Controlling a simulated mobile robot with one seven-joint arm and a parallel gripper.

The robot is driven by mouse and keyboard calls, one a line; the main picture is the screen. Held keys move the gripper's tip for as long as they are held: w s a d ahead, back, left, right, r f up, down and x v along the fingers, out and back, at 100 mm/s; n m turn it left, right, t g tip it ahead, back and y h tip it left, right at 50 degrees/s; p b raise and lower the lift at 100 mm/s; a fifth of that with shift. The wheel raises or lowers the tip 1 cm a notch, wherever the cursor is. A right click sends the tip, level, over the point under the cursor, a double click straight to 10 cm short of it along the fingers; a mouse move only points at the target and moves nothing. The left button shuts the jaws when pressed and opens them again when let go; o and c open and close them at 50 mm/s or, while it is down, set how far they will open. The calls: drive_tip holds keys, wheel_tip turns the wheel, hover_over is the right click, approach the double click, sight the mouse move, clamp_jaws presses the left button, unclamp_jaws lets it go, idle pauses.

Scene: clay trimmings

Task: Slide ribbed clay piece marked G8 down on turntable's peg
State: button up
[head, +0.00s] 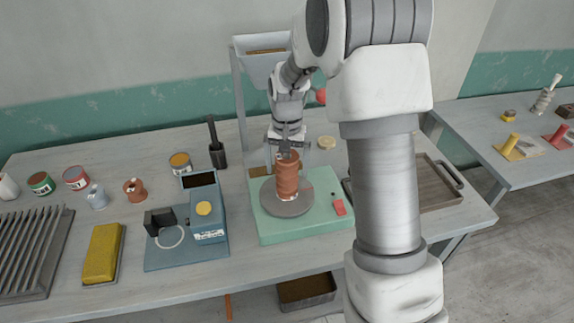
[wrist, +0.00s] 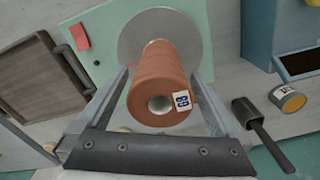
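The ribbed clay piece (head: 287,180) is a reddish-brown upright cylinder over the round grey turntable (head: 305,206). The wrist view shows its top end with a round hole, and a white label reading G8 beside it on the clay piece (wrist: 172,64). My gripper (head: 287,153) is above it in the head view. In the wrist view, the fingers of my gripper (wrist: 160,76) lie against both sides of the piece and appear shut on it. The turntable disc (wrist: 133,40) shows behind its far end. The peg is hidden. I cannot tell whether the piece touches the disc.
The turntable stands on a pale green base (head: 268,233) with a red tag (head: 338,205). A blue device (head: 205,232) is at left, a wooden tray (head: 440,187) at right. A dark cup with a handle (head: 217,154) and a yellow-topped can (head: 180,163) stand behind left.

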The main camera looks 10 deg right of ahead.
wheel_tip(320, 180, up, 18)
drive_tip(key=shift+f, duration=0.25)
idle(0.4)
drive_tip(key=s+r+n+t, duration=0.25)
drive_tip(key=s+r, duration=0.25)
drive_tip(key=s, duration=0.9)
drive_tip(key=s+f+n+t, duration=0.2)
drive_tip(key=s+f+t, duration=0.1)
drive_tip(key=s, duration=0.8)
drive_tip(key=shift+s, duration=0.2)
